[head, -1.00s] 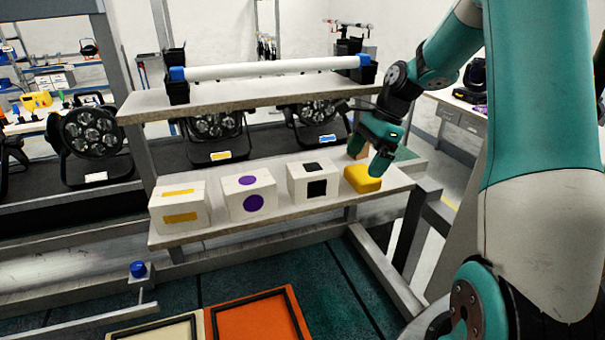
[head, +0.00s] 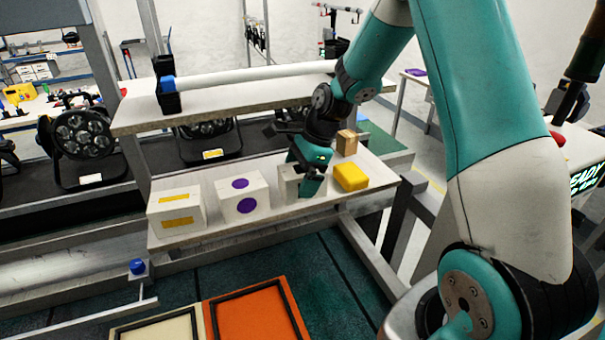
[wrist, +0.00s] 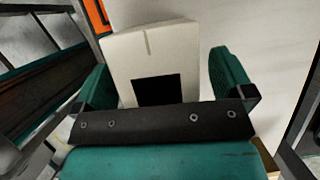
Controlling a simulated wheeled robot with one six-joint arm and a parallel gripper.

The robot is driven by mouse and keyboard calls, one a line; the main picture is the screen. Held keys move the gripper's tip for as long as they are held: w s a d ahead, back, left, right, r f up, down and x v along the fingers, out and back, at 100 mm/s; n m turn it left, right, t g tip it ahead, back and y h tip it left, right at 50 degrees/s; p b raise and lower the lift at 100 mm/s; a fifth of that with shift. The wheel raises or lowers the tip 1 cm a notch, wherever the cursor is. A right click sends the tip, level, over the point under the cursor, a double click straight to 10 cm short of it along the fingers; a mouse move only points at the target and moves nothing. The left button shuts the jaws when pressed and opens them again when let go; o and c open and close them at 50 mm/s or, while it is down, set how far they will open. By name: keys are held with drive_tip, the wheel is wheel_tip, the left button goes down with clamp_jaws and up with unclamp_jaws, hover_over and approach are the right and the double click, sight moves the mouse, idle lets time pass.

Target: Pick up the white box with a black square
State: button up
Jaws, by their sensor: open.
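The white box with a black square (head: 289,186) stands on the lower shelf, mostly hidden behind my gripper in the head view. In the wrist view the box (wrist: 150,55) shows its white top and part of its black square, the lower part covered by my gripper's dark bar. My gripper (head: 308,185) is over the box in the head view. In the wrist view its two teal fingers (wrist: 160,80) are spread, one on each side of the box. The left finger is close to the box, and a wider gap shows at the right finger.
On the same shelf (head: 225,228), a white box with a purple circle (head: 258,194) and one with a yellow rectangle (head: 163,212) stand to the left. A yellow block (head: 351,177) and a brown box (head: 346,143) are to the right. An upper shelf (head: 135,118) overhangs behind.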

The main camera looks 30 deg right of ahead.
drive_tip(key=shift+a+f, duration=0.1)
drive_tip(key=shift+f, duration=0.1)
drive_tip(key=shift+f, duration=0.2)
idle(0.6)
drive_tip(key=c, duration=1.2)
drive_tip(key=shift+r, duration=0.15)
